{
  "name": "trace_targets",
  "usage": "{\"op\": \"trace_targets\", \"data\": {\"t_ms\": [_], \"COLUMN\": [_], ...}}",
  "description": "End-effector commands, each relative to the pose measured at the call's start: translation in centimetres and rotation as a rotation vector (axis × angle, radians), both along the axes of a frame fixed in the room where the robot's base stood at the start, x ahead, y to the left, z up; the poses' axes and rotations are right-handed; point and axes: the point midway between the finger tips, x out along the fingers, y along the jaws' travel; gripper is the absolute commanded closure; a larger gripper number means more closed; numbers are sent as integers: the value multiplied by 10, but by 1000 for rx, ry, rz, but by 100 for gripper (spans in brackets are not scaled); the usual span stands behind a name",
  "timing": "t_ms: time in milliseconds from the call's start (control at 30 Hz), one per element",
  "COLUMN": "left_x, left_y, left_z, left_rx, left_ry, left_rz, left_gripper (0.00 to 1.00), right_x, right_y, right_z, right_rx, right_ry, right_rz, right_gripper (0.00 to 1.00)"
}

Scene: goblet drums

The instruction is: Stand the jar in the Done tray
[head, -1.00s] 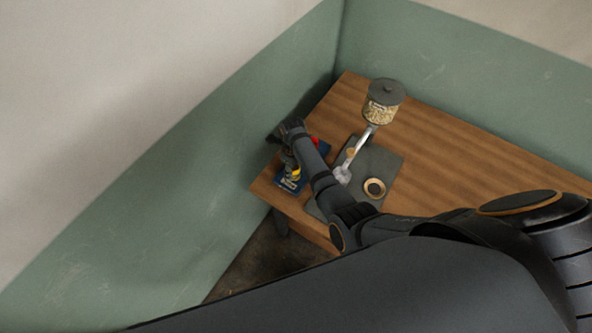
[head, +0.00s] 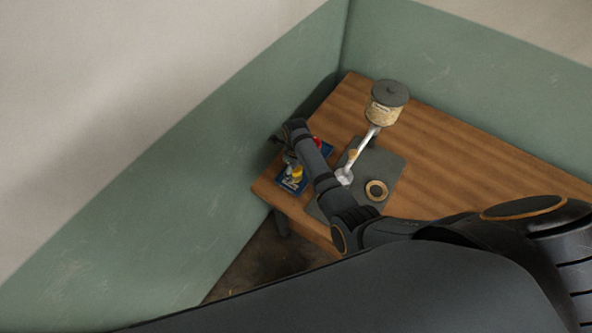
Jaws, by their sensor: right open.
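The blue tray (head: 288,187) lies at the left end of the wooden table, with pale lettering on its near edge too small to read. In it stands a small yellow-topped thing (head: 298,174); a pale, glassy thing beside it may be the jar, but I cannot tell for sure. A red thing (head: 317,141) shows at the tray's far side. My right gripper (head: 287,158) is open, over the tray's left part, close above these things. My forearm hides part of the tray. My left gripper is out of view.
Green walls (head: 230,150) close in behind the table. The table's right side (head: 470,165) is clear.

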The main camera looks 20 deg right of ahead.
Motion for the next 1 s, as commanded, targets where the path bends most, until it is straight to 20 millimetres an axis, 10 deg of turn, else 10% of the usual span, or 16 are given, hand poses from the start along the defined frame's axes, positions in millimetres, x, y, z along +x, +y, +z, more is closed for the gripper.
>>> {"op": "trace_targets", "data": {"t_ms": [333,1000], "left_x": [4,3], "left_y": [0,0], "left_z": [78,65], "left_rx": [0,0], "left_ry": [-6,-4], "left_rz": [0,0], "left_gripper": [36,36], "right_x": [0,0], "right_y": [0,0], "right_z": [76,120], "right_rx": [0,0], "right_ry": [0,0], "right_rz": [0,0], "right_gripper": [35,35]}}
